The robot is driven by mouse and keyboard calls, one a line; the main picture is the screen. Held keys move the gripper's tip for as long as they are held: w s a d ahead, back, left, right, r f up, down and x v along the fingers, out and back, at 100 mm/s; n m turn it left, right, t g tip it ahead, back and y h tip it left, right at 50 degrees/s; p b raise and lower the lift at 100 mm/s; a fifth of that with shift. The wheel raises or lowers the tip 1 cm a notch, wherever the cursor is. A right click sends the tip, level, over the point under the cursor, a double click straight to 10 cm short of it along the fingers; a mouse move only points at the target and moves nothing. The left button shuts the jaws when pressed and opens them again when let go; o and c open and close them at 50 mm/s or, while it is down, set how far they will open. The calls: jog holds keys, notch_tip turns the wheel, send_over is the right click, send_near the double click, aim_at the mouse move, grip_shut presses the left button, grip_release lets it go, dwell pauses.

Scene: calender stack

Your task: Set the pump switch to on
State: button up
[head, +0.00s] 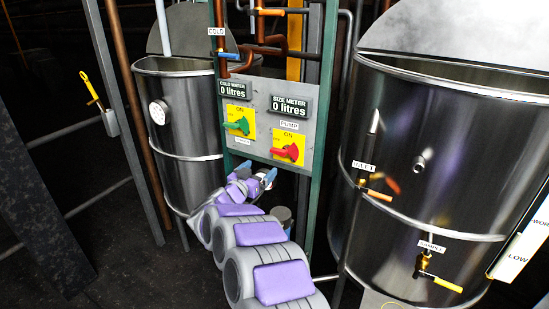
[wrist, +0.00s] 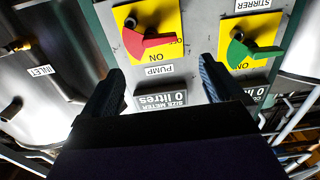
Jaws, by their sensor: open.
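The pump switch is a red handle (head: 287,151) on a yellow plate (head: 298,139) marked ON at the top, under a PUMP label (head: 289,125). The handle points left in the head view. The wrist view is upside down; there the red handle (wrist: 148,41) lies sideways toward the OFF mark, away from ON. My gripper (head: 258,173) is open and empty, low in front of the panel, left of and below the red switch. In the wrist view its fingers (wrist: 160,82) are spread below the switch, apart from it.
A green stirrer switch (head: 240,126) sits left of the pump switch on the grey panel (head: 262,98). Two litre meters, cold (head: 233,88) and size (head: 290,106), sit above. Steel tanks stand left (head: 185,105) and right (head: 425,140). Pipes and green posts frame the panel.

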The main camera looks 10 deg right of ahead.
aim_at(276, 153)
jog(key=b+x, duration=0.1)
jog(key=x, duration=1)
jog(key=shift+w+d, duration=0.15)
jog(key=c, duration=1)
jog(key=shift+c, duration=0.2)
